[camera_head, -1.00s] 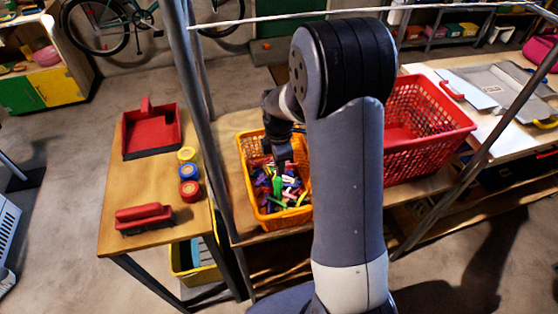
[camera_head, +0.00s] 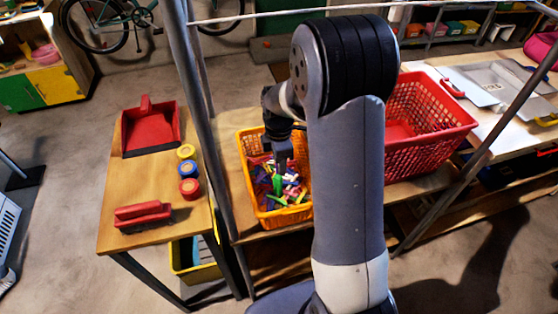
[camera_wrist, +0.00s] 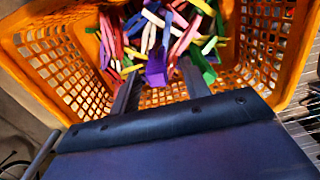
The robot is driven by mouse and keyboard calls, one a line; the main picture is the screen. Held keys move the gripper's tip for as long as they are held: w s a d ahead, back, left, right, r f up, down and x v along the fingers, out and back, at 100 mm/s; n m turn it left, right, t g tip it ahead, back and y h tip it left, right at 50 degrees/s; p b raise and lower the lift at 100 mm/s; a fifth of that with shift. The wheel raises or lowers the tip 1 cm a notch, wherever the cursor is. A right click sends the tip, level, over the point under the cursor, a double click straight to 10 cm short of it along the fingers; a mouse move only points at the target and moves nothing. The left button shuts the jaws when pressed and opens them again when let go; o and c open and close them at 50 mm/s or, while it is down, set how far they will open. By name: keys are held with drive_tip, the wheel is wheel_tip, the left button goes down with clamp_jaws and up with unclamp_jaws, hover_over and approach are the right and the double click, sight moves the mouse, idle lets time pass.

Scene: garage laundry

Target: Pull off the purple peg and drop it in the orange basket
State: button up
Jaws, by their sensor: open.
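The orange basket (camera_head: 248,184) stands on a wooden surface left of my arm and holds many coloured pegs. It fills most of the wrist view (camera_wrist: 62,62). My gripper (camera_head: 280,165) points down over the basket. In the wrist view its two fingers (camera_wrist: 160,88) are apart. A purple peg (camera_wrist: 156,72) shows between the fingertips, above or among the other pegs; I cannot tell which, or whether the fingers touch it. Pink, green, yellow, blue and white pegs lie beyond it in the basket.
A large red basket (camera_head: 445,128) stands right of my arm. A grey upright post (camera_head: 203,110) is close left of the orange basket, and a thin white line (camera_head: 265,17) runs above. The left table holds a red dustpan (camera_head: 151,145) and a red brush (camera_head: 143,214).

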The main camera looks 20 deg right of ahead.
wheel_tip(320, 180, up, 10)
drive_tip(key=shift+r, duration=0.2)
idle(0.3)
wheel_tip(320, 180, down, 10)
drive_tip(key=shift+f, duration=0.2)
wheel_tip(320, 180, up, 3)
drive_tip(key=p, duration=0.2)
drive_tip(key=shift+p, duration=0.3)
drive_tip(key=shift+r+p, duration=0.6)
drive_tip(key=shift+r, duration=0.25)
drive_tip(key=shift+f, duration=0.1)
